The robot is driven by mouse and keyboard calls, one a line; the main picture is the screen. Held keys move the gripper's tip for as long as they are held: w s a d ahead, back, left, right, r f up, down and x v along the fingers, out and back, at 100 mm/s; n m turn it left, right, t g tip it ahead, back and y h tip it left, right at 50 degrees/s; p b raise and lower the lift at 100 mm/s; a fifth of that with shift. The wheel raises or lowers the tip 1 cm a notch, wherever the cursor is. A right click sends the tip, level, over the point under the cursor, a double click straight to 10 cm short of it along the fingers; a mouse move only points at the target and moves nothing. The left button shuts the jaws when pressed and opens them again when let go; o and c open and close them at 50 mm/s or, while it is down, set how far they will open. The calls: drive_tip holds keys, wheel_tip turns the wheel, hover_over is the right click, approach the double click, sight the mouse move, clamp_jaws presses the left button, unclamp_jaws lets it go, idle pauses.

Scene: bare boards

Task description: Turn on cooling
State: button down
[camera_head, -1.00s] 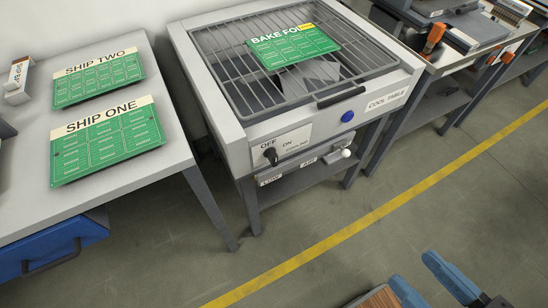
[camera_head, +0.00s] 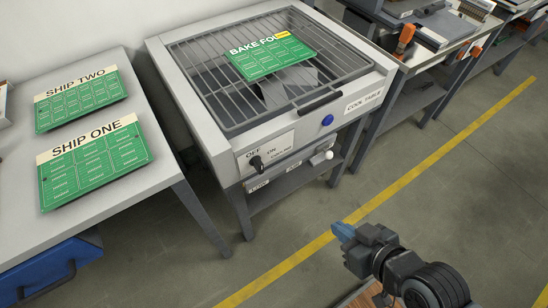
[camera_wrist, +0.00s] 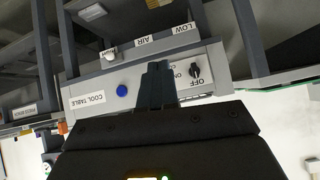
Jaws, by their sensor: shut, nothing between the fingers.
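The cool table (camera_head: 215,150) stands in the middle of the head view with a wire rack on top. Its front panel carries a black cooling knob (camera_head: 257,163), also in the wrist view (camera_wrist: 194,71). The knob sits just below the OFF label and appears turned toward it; ON is to its right. My gripper (camera_head: 343,232) is shut and empty, in front of the table to the lower right of the knob, apart from it. In the wrist view my gripper's fingers (camera_wrist: 156,80) overlap the panel beside the knob and hide part of its lettering.
A blue button (camera_head: 327,120) is on the table's front right. A white knob (camera_head: 328,154) sits lower, near the AIR label. A green bake board (camera_head: 270,58) lies on the rack. Ship boards (camera_head: 95,165) lie on the left bench. Open floor lies in front.

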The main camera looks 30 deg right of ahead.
sight(258, 165)
drive_tip(key=w+d+f+g+y+p, duration=0.2)
drive_tip(key=w+d+g+y, duration=0.1)
drive_tip(key=w, duration=0.9)
drive_tip(key=w+d+r+n+g+y+p, duration=0.1)
drive_tip(key=w+d+r+n+g+y, duration=0.1)
drive_tip(key=w+r, duration=0.5)
drive_tip(key=shift+w+d+r+n+y+p, duration=0.4)
drive_tip(key=shift+d+y, duration=0.2)
drive_tip(key=shift+d, duration=0.25)
drive_tip(key=shift+f, duration=0.15)
drive_tip(key=w+a+f+p, duration=0.1)
drive_tip(key=w+a+f, duration=0.2)
drive_tip(key=a+f, duration=0.5)
drive_tip(key=shift+w+a, duration=0.4)
